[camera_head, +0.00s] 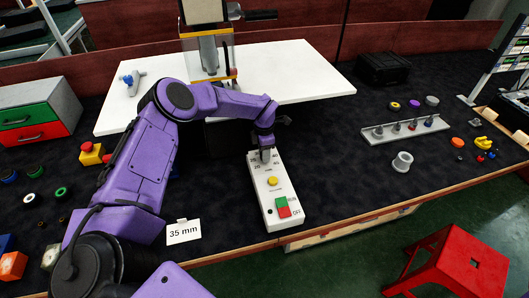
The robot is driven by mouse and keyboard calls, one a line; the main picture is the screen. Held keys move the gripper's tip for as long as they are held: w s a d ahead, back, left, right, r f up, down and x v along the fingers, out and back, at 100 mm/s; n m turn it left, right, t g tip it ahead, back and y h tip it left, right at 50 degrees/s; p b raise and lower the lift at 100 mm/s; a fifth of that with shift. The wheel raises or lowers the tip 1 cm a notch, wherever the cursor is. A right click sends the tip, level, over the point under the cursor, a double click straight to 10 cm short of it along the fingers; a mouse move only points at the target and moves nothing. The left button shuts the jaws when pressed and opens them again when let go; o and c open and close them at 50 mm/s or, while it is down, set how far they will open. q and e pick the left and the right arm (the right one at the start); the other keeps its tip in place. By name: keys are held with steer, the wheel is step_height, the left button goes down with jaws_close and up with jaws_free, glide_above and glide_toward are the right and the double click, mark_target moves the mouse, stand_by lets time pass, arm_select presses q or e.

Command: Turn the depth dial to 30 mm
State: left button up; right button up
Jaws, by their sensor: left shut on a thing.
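A white control box (292,208) lies near the bench's front edge. It has a depth scale at its far end, a yellow button (272,181) in the middle, and a green and red RUN/OFF switch (283,206) near its front. My left gripper (266,151) reaches down onto the scale end and is shut on the depth dial there. The gripper mostly hides the dial, so its pointer and setting cannot be read. My right gripper is not in view.
A machine with a white table (300,78) stands behind the box. A rack of bits (405,129) and a grey cup (402,162) are to the right. Green and red drawers (38,113) and a yellow-red button box (91,154) are left. A red stool (455,262) stands in front.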

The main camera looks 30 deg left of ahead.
arm_select(q)
steer(key=shift+d+f+n+b, duration=0.15)
steer(key=shift+f+n+b, duration=0.15)
steer(key=shift+n+b, duration=0.7)
steer(key=n+b, duration=0.4)
steer(key=shift+b, duration=0.4)
steer(key=n+b, duration=0.2)
steer(key=shift+n, duration=0.4)
steer(key=n+b, duration=0.5)
steer(key=n, duration=0.1)
steer(key=shift+r+n+b, duration=0.2)
steer(key=shift+n+b, duration=1.7)
steer(key=shift+n, duration=0.5)
steer(key=o, duration=1.1)
steer(key=shift+c, duration=0.2)
